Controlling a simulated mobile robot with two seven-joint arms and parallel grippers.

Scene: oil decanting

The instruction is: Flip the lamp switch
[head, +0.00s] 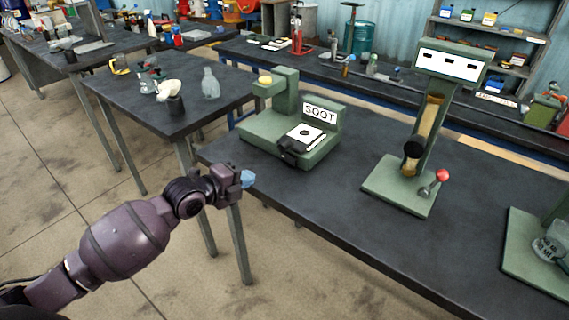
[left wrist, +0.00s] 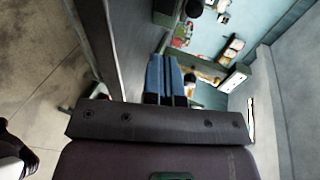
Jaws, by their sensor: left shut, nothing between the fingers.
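A green device with a sign reading "SOOT" (head: 318,113) stands on the dark workbench. It has a yellow round part (head: 265,80) on its upper arm, a white plate (head: 305,137) and a black part (head: 288,151) at its front. I cannot tell for sure which part is the lamp switch. My left gripper (head: 248,179) is shut and empty, with blue fingertips, by the bench's near edge, left of and in front of this device and apart from it. In the left wrist view the blue fingers (left wrist: 166,78) lie together. My right gripper is out of view.
A green stand with a red-knobbed lever (head: 441,177) stands to the right on the workbench (head: 330,205). Another green base (head: 525,245) is at the far right. A side table (head: 195,118) with a glass bottle (head: 210,83) is behind left. The bench front between devices is clear.

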